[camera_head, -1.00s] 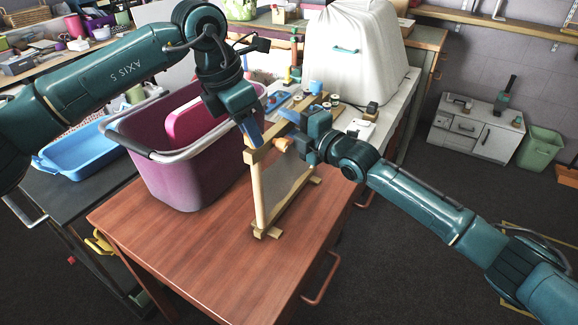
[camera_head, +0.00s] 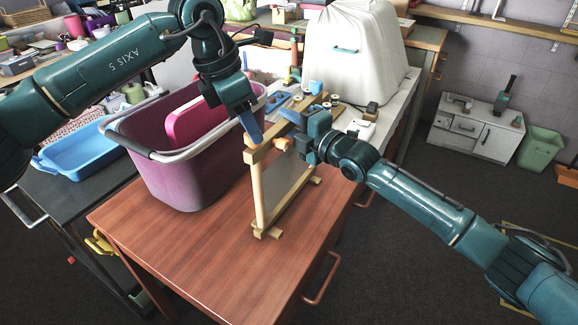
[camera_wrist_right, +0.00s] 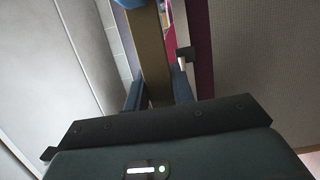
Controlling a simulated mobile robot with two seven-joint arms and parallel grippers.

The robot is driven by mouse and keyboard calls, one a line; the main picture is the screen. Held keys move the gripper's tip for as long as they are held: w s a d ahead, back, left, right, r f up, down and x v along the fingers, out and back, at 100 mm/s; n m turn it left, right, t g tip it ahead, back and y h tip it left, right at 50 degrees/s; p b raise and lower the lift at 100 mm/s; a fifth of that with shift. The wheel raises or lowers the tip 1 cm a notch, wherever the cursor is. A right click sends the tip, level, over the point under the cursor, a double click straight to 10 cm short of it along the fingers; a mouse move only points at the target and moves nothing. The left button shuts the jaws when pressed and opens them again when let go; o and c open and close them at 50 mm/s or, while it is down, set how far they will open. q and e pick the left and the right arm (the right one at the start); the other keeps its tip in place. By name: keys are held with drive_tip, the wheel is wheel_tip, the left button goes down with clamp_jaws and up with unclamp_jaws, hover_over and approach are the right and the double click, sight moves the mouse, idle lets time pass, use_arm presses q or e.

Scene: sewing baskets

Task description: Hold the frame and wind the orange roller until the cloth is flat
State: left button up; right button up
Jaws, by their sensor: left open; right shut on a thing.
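The wooden frame (camera_head: 258,196) stands upright on the brown table, with pale cloth (camera_head: 287,183) spanning it. The cloth looks mostly even, though the arm hides its upper part. The orange roller (camera_head: 283,144) shows as a short end piece near the frame's top, beside my right gripper. My right gripper (camera_head: 290,119) is shut on the frame at its top; in the right wrist view a wooden bar (camera_wrist_right: 153,55) lies between its fingers (camera_wrist_right: 156,92). My left gripper (camera_head: 251,129) is open at the frame's near top corner; whether it touches the wood is unclear.
A purple basket (camera_head: 180,180) with a grey rim stands close left of the frame. A blue tray (camera_head: 82,152) lies further left. Spools and small tools lie behind the frame, before a white covered shape (camera_head: 355,50). The brown table's front (camera_head: 200,250) is clear.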

use_arm(q)
drive_tip(key=shift+r, duration=2.35)
wheel_tip(320, 180, up, 7)
use_arm(e)
drive_tip(key=o, duration=1)
